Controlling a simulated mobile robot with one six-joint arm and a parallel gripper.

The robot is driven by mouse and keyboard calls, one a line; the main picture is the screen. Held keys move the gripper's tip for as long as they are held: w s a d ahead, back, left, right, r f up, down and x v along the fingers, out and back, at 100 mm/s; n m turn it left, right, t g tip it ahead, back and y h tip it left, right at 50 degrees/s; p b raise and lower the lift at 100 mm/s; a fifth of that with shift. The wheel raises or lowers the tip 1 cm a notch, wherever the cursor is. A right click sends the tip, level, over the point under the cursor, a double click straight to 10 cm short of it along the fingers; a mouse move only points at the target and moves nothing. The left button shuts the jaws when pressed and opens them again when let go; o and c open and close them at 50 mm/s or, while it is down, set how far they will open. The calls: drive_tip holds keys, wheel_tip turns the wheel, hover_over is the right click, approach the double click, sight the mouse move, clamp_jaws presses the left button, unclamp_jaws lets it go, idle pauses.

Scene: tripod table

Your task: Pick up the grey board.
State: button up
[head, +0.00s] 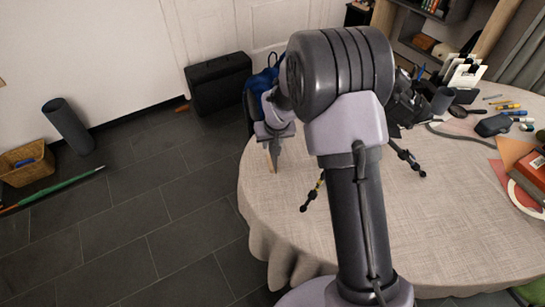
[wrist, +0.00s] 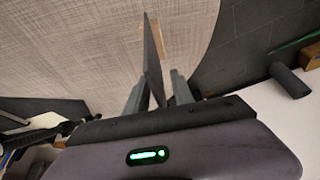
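The grey board (wrist: 153,58) stands on edge at the table's left side and shows nearly edge-on in the wrist view. It reaches down between the two fingers of my gripper (wrist: 158,78). The fingers are apart, one on each side of the board, and a narrow gap shows by the right finger. In the head view my gripper (head: 276,132) is above the table's left edge, with the grey board (head: 274,150) just below it. My arm hides part of the table there.
A light wooden piece (wrist: 163,40) is right beside the board. The round cloth-covered table (head: 460,215) holds a tripod (head: 405,155) behind my arm and several desk items at the right. A black case (head: 219,84) and blue bag (head: 262,80) are beyond. The table's front is clear.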

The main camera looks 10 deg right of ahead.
clamp_jaws()
idle(1.4)
